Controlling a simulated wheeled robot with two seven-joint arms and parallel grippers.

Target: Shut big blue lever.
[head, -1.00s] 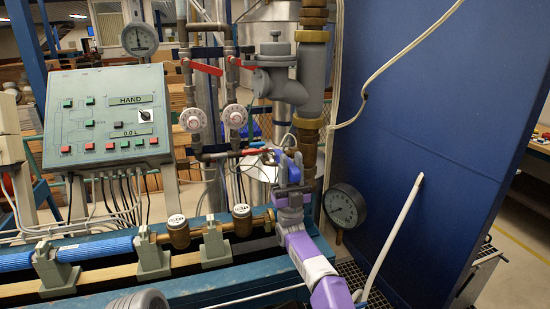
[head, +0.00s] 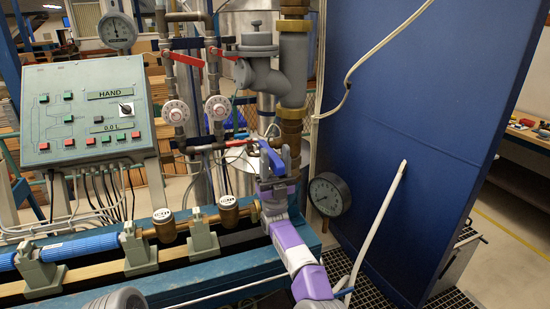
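The big blue lever (head: 271,158) shows in the middle of the head view, tilted, at the end of the brass and grey pipe line. My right gripper (head: 282,165) is right at the lever, with its grey fingers close beside it. The fingers and wrist cover the lower part of the lever and its valve. I cannot tell whether the fingers are closed on the lever. My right arm, purple and white, comes up from the bottom. My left gripper is not in view.
A control panel (head: 87,111) stands at the left. Red levers (head: 184,58) and round white dials (head: 174,113) sit on pipes behind. A pressure gauge (head: 329,195) is just right of my gripper. A large blue panel (head: 420,120) closes off the right side.

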